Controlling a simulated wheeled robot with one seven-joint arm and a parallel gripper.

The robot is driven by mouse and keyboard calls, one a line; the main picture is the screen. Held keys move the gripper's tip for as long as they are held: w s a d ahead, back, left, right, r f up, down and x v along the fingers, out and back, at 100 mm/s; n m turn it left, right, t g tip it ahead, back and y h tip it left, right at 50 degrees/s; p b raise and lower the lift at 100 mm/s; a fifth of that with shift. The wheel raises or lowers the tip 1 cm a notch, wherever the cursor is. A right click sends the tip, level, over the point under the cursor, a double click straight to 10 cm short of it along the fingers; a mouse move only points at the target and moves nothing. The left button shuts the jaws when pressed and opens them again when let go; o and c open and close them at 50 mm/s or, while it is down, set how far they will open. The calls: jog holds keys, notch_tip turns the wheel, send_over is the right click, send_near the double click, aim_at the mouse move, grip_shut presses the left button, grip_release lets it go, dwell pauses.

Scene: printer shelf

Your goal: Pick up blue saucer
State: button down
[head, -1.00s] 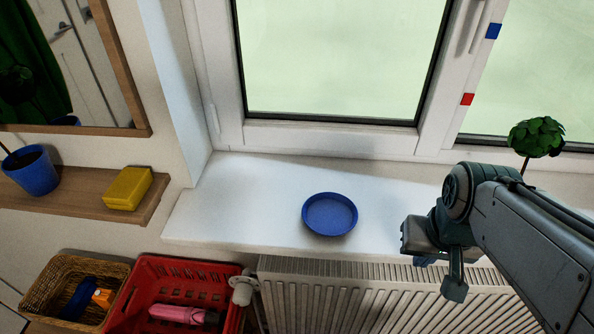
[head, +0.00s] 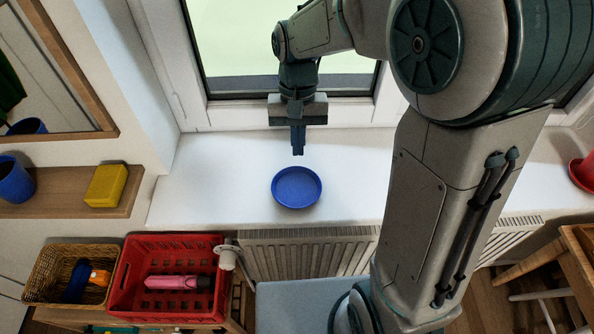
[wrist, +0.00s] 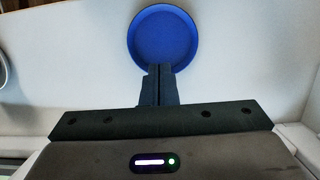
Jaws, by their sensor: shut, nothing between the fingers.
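The blue saucer (head: 297,187) is a round, shallow dish lying flat on the white windowsill (head: 235,165) in the head view. My gripper (head: 298,152) points down from above, just behind the saucer's far rim in the head view. Its two fingers are together with nothing between them. In the wrist view, the saucer (wrist: 163,40) is at the top centre, and the fingertips (wrist: 159,70) overlap its near edge in the picture. I cannot tell whether they touch it.
The window stands behind the sill, with a radiator (head: 305,255) below. A red crate (head: 125,285), a wicker basket (head: 40,275) and a yellow box (head: 105,186) on a wooden shelf (head: 60,208) are at left. A red pot (head: 582,172) is at far right. The sill beside the saucer is clear.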

aim_at(298, 205)
jog(key=x, duration=1)
jog(key=shift+s+a+f+p, duration=0.1)
jog(key=shift+a+f+p, duration=0.1)
jog(key=shift+p, duration=0.15)
jog(key=shift+s+r+p, duration=0.15)
jog(key=shift+s+p, duration=0.05)
jog(key=shift+s, duration=0.4)
jog(key=shift+s+r+p, duration=0.15)
jog(key=shift+s+p, duration=0.05)
jog(key=shift+s, duration=0.45)
jog(key=shift+s+a+f, duration=0.1)
jog(key=shift+s, duration=0.55)
